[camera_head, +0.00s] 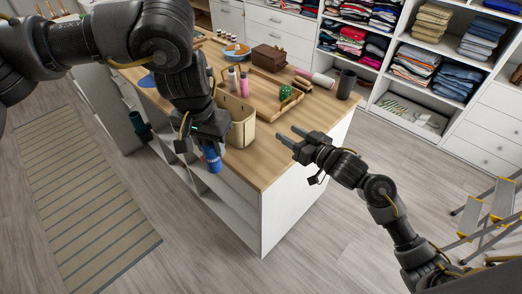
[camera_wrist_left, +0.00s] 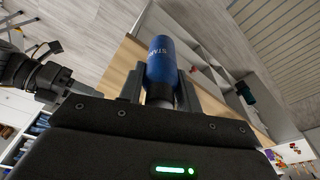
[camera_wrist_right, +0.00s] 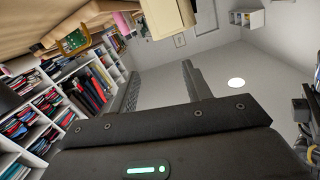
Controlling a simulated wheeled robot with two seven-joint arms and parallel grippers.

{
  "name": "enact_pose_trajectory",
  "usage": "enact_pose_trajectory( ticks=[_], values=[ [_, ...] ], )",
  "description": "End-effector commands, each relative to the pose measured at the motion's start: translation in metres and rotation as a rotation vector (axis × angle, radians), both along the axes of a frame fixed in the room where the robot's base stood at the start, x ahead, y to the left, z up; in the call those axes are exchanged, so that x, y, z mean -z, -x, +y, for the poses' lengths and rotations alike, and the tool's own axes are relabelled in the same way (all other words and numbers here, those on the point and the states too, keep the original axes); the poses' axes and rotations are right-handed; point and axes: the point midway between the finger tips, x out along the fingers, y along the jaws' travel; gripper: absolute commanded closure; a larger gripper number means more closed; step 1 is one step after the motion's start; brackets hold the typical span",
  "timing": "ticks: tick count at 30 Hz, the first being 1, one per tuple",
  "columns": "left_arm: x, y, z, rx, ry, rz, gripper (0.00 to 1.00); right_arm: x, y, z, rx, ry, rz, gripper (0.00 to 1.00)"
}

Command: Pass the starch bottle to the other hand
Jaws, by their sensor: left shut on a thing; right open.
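The blue starch bottle (camera_head: 211,157) is in my left gripper (camera_head: 208,146), just off the front edge of the wooden-topped island. In the left wrist view the bottle (camera_wrist_left: 161,62) stands out between the two fingers (camera_wrist_left: 160,92), with part of its lettering showing. My right gripper (camera_head: 287,137) is over the island's near right corner, to the right of the bottle and apart from it. In the right wrist view its fingers (camera_wrist_right: 160,88) are spread with nothing between them.
A step ladder (camera_head: 489,215) stands at the right. The island's near right corner is bare.

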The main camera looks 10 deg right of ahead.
Motion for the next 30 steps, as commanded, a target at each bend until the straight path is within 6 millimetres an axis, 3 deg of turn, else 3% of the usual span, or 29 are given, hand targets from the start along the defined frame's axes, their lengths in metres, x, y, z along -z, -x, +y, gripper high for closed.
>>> enact_pose_trajectory(
  ticks=[1, 3, 6, 12, 15, 22, 30],
  values=[
    [0.000, 0.000, 0.000, 0.000, 0.000, 0.000, 0.92, -0.023, 0.012, 0.018, -0.068, -0.006, -0.038, 0.51],
    [0.000, 0.000, 0.000, 0.000, 0.000, 0.000, 0.92, -0.049, 0.034, 0.043, -0.164, -0.013, -0.079, 0.51],
    [0.000, 0.000, 0.000, 0.000, 0.000, 0.000, 0.92, -0.077, 0.067, 0.071, -0.289, -0.010, -0.124, 0.51],
    [0.000, 0.000, 0.000, 0.000, 0.000, 0.000, 0.92, -0.105, 0.122, 0.106, -0.471, 0.019, -0.174, 0.51],
    [0.000, 0.000, 0.000, 0.000, 0.000, 0.000, 0.92, -0.109, 0.138, 0.113, -0.518, 0.032, -0.184, 0.51],
    [0.000, 0.000, 0.000, 0.000, 0.000, 0.000, 0.92, -0.111, 0.147, 0.118, -0.544, 0.039, -0.186, 0.51],
    [0.000, 0.000, 0.000, 0.000, 0.000, 0.000, 0.92, -0.112, 0.132, 0.143, -0.543, 0.034, -0.189, 0.51]
  ],
)
